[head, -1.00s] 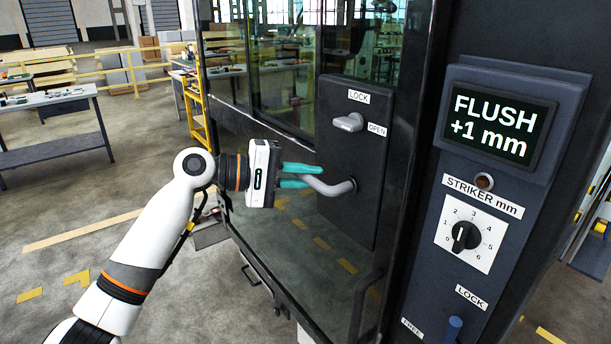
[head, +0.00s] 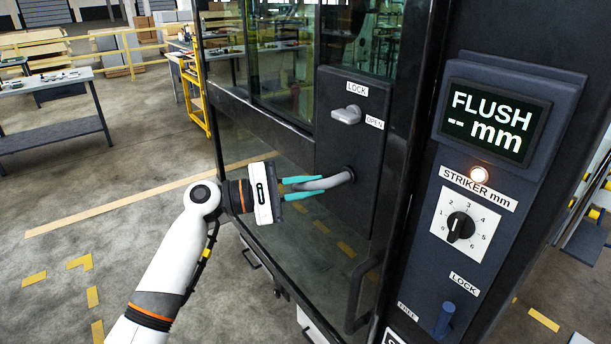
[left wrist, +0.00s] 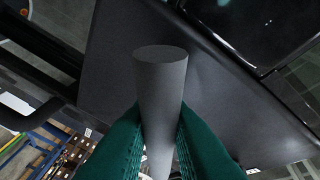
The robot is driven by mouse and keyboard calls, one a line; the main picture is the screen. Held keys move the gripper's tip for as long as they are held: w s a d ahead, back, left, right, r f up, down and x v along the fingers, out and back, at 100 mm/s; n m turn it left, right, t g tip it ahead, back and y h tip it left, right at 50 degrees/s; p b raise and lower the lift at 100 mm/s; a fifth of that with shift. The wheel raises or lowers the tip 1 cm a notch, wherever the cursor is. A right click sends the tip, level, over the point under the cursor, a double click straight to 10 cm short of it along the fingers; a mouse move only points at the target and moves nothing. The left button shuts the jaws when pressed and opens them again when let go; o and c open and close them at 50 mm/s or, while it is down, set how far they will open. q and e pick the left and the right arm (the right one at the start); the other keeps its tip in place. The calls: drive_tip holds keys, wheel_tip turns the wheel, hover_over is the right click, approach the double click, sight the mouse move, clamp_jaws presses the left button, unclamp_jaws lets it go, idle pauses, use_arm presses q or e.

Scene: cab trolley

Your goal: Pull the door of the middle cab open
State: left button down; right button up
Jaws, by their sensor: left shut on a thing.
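The cab door (head: 285,240) is a dark-framed glass panel with a dark lock plate (head: 335,225) near its right edge. A grey lever handle (head: 325,182) sticks out of the plate, its free end sloping down to the left. My left gripper (head: 300,187) is shut on that free end with its teal fingers. In the left wrist view the grey bar (left wrist: 160,85) lies between both fingers. A grey knob (head: 347,115) sits above, between the LOCK and OPEN labels. I cannot tell whether the door stands slightly ajar. My right gripper is out of view.
A control post on the right has a display (head: 492,122) reading "FLUSH -- mm", a lit lamp (head: 479,175), a striker dial (head: 461,228) and a blue lock lever (head: 443,320). A workbench (head: 50,110) stands far left. Floor left of the door is open.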

use_arm(q)
drive_tip(key=shift+s+d+f+n+h, duration=0.2)
drive_tip(key=shift+n+h, duration=0.1)
drive_tip(key=shift+n, duration=0.2)
idle(0.3)
